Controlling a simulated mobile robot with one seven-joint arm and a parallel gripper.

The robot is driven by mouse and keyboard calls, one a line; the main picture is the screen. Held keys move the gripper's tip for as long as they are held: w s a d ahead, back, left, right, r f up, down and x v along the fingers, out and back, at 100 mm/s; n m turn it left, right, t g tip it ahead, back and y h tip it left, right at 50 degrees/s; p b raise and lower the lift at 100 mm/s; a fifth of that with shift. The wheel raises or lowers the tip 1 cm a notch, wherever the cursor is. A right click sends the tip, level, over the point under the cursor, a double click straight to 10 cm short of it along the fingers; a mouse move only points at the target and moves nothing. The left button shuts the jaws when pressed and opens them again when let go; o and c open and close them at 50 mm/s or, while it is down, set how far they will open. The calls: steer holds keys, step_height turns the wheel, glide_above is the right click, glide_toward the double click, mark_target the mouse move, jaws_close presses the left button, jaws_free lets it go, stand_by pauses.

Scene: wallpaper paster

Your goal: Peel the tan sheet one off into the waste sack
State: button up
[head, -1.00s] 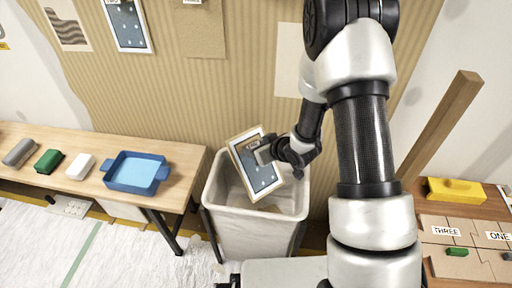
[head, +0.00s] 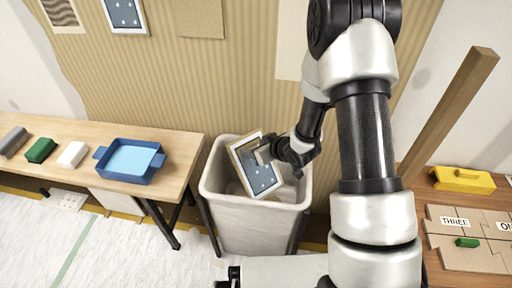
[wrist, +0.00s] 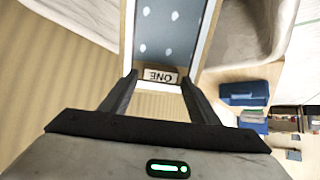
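A framed blue-grey dotted sheet (head: 262,178) with a pale and tan border is tilted over the waste sack (head: 245,218), its lower part within the sack's mouth. In the wrist view the sheet (wrist: 165,32) carries a label reading ONE (wrist: 157,75), upside down. My gripper (head: 264,152) is at the sheet's upper edge. In the wrist view its fingers (wrist: 158,79) stand on either side of the label and seem to hold the sheet there. The sack is a pale open bin; its inside is partly hidden by the sheet. A tan sheet (head: 198,18) hangs on the wall.
A left table holds a blue tray (head: 105,168), a white block (head: 73,154), a green block (head: 41,150) and a grey one. A right table has a yellow box (head: 463,180) and labelled cardboard pieces (head: 470,258). A wooden post (head: 450,110) leans at right.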

steer(key=shift+o, duration=1)
steer(key=p+v, duration=0.4)
steer(key=v, duration=1.3)
steer(key=shift+s, duration=0.2)
steer(key=shift+r, duration=0.15)
